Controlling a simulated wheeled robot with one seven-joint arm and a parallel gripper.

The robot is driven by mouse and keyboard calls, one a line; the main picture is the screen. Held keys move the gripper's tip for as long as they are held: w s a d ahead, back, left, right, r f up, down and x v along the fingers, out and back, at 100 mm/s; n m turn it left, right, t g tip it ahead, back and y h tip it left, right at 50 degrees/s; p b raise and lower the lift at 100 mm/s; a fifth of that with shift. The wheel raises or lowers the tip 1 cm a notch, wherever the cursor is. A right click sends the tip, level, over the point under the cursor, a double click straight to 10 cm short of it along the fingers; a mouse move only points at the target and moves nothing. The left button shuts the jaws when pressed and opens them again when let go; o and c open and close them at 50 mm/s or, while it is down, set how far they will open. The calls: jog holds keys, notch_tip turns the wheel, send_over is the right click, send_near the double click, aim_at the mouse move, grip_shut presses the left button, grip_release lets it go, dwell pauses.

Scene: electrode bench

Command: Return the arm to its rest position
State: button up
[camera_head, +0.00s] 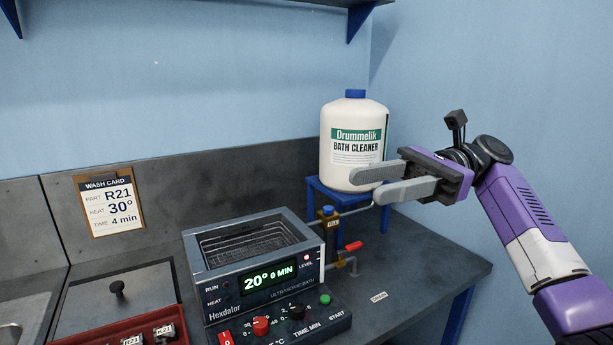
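My gripper (354,185) is at the right, in front of the lower right of a white bath cleaner bottle (352,127). Its two grey fingers point left, stand apart and hold nothing between them. I cannot tell whether a finger touches the bottle. My purple and white arm (517,215) reaches in from the lower right edge.
The bottle stands on a blue stand (318,191). Below is an ultrasonic bath (220,275) showing 20° and 0 MIN, with a red-handled valve (353,246) beside it. The bench's right side is mostly clear.

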jog(key=w+a+f+t+y, duration=0.15)
jog(key=w+a+t, duration=0.25)
jog(key=w+t, duration=0.4)
jog(key=w+a+f+t+h, duration=0.1)
jog(key=w+f+t+h, duration=0.1)
jog(key=w+f+t, duration=0.65)
jog(key=s+d+f+n+t+h+b, duration=0.1)
jog(key=s+d+f+t+h, duration=0.25)
jog(key=f, duration=0.55)
jog(key=s+d+f+t+h, duration=0.2)
jog(key=f+t+h, duration=0.25)
jog(key=f, duration=0.45)
jog(key=s+d+f+n+t+h, duration=0.1)
jog(key=s+d+f+h, duration=0.15)
jog(key=s, duration=0.35)
jog(key=s+d+f+n+t+h+b, duration=0.1)
jog(key=s+d+f+h, duration=0.15)
jog(key=s, duration=0.35)
jog(key=s+d+f+n+t+h, duration=0.1)
jog(key=s+d+f+h, duration=0.1)
jog(key=s+d+f, duration=0.3)
jog(key=s+f+n+g+b, duration=0.1)
jog(key=s+n+g, duration=0.1)
jog(key=s, duration=1.5)
jog(key=s+f+n+g+b, duration=0.1)
jog(key=s+n, duration=0.4)
jog(key=s, duration=1.2)
jog(key=shift+a+f+g+h, duration=0.25)
jog(key=shift+g+h, duration=0.1)
jog(key=shift+g, duration=0.4)
